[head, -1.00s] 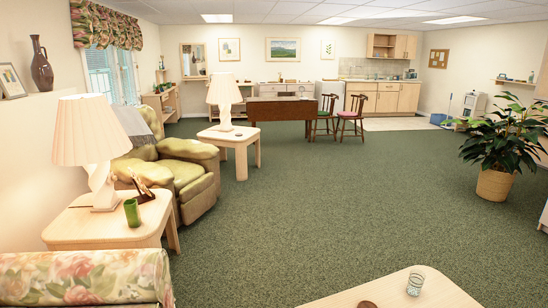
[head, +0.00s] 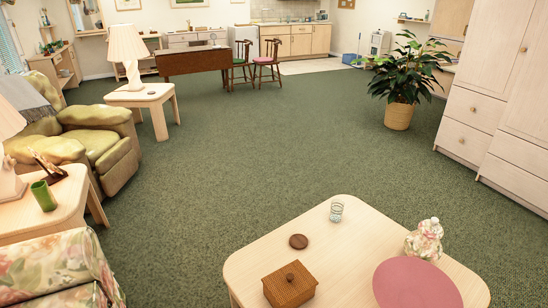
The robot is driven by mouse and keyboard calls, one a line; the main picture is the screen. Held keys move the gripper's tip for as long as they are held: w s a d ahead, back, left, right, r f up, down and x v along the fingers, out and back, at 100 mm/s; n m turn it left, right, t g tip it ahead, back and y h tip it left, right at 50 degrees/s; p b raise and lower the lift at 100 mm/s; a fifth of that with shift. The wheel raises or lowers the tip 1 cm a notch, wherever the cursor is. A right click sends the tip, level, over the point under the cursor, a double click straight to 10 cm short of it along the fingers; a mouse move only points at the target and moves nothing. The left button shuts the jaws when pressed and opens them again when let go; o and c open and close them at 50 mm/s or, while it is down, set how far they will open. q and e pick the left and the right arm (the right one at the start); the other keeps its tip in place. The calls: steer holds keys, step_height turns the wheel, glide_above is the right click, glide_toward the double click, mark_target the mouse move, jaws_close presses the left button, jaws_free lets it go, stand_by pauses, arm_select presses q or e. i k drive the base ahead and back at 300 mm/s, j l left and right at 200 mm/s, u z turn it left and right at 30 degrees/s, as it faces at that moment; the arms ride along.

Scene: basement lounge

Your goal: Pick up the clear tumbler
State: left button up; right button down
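The clear tumbler (head: 336,211) stands upright near the far edge of the light wood coffee table (head: 345,258). It looks like clear glass with a faint bluish tint. A round brown coaster or disc (head: 298,241) lies on the table to its left and nearer to me. Nothing touches the tumbler. Neither of my grippers shows in the head view.
A floral sofa (head: 58,268) is at lower left. Green carpet (head: 255,150) beyond the table is clear.

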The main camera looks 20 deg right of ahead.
mark_target(337, 211)
steer(key=k+l, duration=0.1)
steer(key=l, duration=0.2)
steer(key=k+l, duration=0.1)
steer(key=l, duration=0.15)
steer(key=k+l, duration=0.15)
steer(key=l, duration=0.15)
steer(key=l+u, duration=0.1)
steer(key=l, duration=0.45)
steer(key=l+u, duration=0.15)
steer(key=l, duration=0.35)
steer(key=l+u, duration=0.1)
steer(key=l, duration=0.45)
steer(key=k+l+u, duration=0.1)
steer(key=l, duration=0.4)
steer(key=l+u, duration=0.15)
steer(key=l, duration=0.35)
steer(key=k+l+u, duration=0.1)
steer(key=l, duration=0.4)
steer(key=l+u, duration=0.1)
steer(key=l, duration=0.4)
steer(key=l+u, duration=0.15)
steer(key=l, duration=0.4)
steer(key=k+l+u, duration=0.1)
steer(key=l, duration=0.4)
steer(key=l+u, duration=0.1)
steer(key=l, duration=0.4)
steer(key=k+l+u, duration=0.15)
steer(key=l, duration=0.35)
steer(key=k+l+u, duration=0.1)
steer(key=l, duration=0.4)
